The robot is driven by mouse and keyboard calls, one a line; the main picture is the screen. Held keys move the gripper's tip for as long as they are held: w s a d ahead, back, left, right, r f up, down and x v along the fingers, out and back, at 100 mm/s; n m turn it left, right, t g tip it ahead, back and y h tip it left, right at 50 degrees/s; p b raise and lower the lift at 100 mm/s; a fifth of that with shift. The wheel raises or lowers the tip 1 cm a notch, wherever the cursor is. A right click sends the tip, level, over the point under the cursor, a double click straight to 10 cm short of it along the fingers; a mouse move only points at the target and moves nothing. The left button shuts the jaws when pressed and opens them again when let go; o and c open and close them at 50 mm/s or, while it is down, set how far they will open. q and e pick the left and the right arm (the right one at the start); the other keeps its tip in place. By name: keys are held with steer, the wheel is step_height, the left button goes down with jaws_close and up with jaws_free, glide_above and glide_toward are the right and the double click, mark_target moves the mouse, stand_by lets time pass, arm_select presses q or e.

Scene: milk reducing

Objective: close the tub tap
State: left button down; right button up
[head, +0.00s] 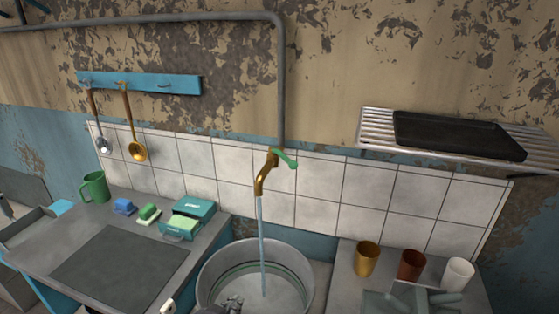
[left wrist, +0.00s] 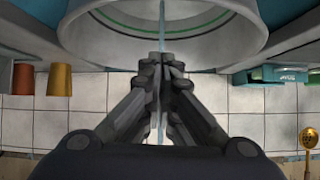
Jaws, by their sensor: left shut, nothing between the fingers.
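The tub tap has a brass spout (head: 262,178) and a green handle (head: 286,159) and hangs from a grey wall pipe. A thin stream of water (head: 261,240) runs from it into the round metal tub (head: 212,272). My left gripper (head: 233,302) is at the bottom of the head view, in front of the tub's lower part and well below the handle. In the left wrist view my left gripper (left wrist: 162,62) is shut and empty, with the tub (left wrist: 235,22) and water stream beyond its tips. The handle is not visible there.
The left counter (head: 60,235) holds a green mug (head: 94,187), sponges and a teal box (head: 193,214). The right counter (head: 340,290) holds several cups, including a white one (head: 458,273). A rack (head: 375,130) with a black tray (head: 455,137) is on the wall.

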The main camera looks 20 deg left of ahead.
arm_select(q)
steer(key=w+a+r+t+h, duration=0.1)
steer(key=w+r+t, duration=0.2)
steer(key=w+r, duration=0.3)
steer(key=m+h, duration=0.8)
steer(key=h, duration=0.5)
glide_toward(282, 157)
steer(key=s+r+p+x, duration=0.1)
steer(key=p+x, duration=0.4)
steer(key=x, duration=0.2)
steer(key=shift+d, duration=0.35)
steer(key=shift+d+p, duration=0.1)
steer(key=shift+p, duration=0.2)
